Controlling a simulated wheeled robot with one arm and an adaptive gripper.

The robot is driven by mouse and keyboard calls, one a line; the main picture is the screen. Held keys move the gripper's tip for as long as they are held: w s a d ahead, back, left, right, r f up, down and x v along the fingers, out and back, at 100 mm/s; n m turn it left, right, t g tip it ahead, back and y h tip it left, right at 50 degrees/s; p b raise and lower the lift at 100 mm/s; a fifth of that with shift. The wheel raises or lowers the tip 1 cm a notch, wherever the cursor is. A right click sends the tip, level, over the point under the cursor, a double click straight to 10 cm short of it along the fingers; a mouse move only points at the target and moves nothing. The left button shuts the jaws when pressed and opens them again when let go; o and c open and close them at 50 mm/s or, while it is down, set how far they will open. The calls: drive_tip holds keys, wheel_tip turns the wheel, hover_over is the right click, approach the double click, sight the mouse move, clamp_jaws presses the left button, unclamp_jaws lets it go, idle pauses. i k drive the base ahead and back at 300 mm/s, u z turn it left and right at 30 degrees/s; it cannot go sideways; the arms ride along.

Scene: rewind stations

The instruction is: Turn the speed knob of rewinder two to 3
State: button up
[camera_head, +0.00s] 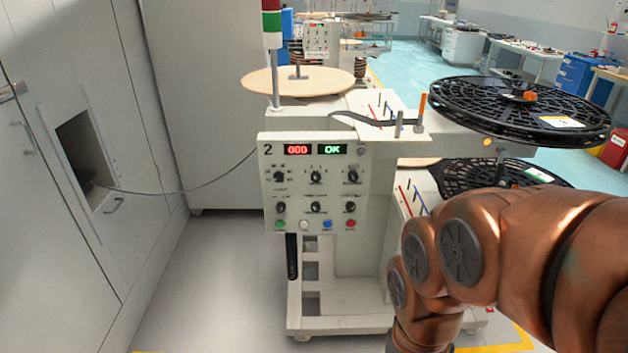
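Rewinder two (310,235) stands ahead of me with a white front panel marked "2". Its red display reads "000" and its green display reads "OK". Several black knobs sit in two rows below the displays, among them an upper left knob (279,177), an upper middle knob (316,177) and an upper right knob (352,176). The labels and scale marks are too small to read, so I cannot tell which is the speed knob or its setting. My brown arm fills the lower right, apart from the panel in the picture. My gripper is outside the view.
Green, white, blue and red buttons (327,224) line the panel's bottom. A large black reel (520,108) overhangs at right, with another below. A wooden disc (298,81) sits on top at left. White cabinets (60,200) stand at left, with a cable running to the machine. Floor before the cabinets is clear.

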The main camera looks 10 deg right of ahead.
sight(315, 175)
drive_tip(key=u, duration=1)
drive_tip(key=k, duration=1.25)
drive_tip(key=u, duration=0.95)
drive_tip(key=i, duration=0.75)
drive_tip(key=z, duration=0.7)
drive_tip(key=i, duration=0.8)
drive_tip(key=z, duration=0.3)
